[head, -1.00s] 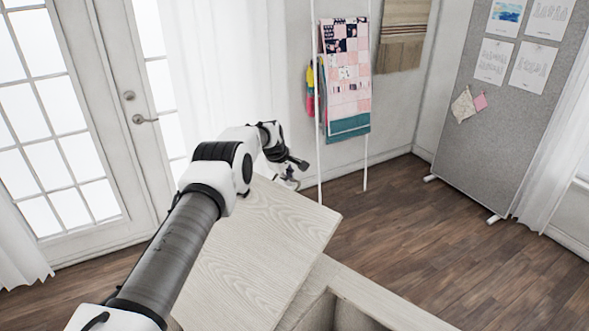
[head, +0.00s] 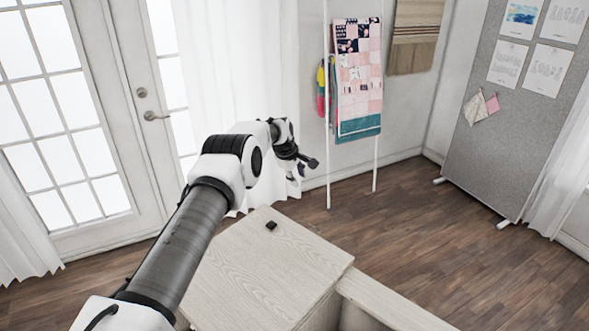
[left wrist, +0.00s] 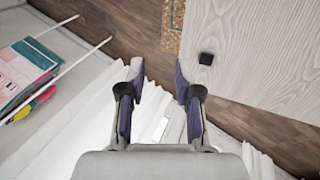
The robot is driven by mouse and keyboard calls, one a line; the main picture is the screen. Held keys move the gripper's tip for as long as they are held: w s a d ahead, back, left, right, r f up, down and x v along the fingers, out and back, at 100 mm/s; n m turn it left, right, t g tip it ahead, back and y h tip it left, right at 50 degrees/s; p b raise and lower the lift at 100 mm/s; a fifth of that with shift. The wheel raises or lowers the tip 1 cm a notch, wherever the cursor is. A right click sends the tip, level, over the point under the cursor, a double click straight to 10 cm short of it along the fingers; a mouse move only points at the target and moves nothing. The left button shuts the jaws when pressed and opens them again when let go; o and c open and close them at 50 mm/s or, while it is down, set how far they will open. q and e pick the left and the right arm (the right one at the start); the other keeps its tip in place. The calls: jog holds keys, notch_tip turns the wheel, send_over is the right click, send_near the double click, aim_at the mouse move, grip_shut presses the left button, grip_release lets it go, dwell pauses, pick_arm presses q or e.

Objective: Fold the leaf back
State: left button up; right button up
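The leaf (head: 262,268) is a pale wood-grain panel. In the head view it appears to lie flat over the left part of the pale cabinet (head: 390,303), with a small black block (head: 271,225) near its far edge. The leaf also shows at the upper right of the left wrist view (left wrist: 265,45), with the black block (left wrist: 206,58) beside the right finger. My left gripper (head: 299,170) is just beyond the leaf's far edge. Its fingers (left wrist: 160,82) are apart with nothing between them. My left arm hides the leaf's left side. My right gripper is not in view.
A white rack with a patchwork quilt (head: 358,80) stands beyond the cabinet. White curtains (head: 250,100) and glazed doors (head: 75,130) are at the left. A grey pinboard (head: 500,120) stands at the right. The wooden floor (head: 450,240) between is clear.

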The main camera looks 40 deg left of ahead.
pick_arm(q)
jog(key=v, duration=1.1)
jog(key=shift+s+r, duration=0.2)
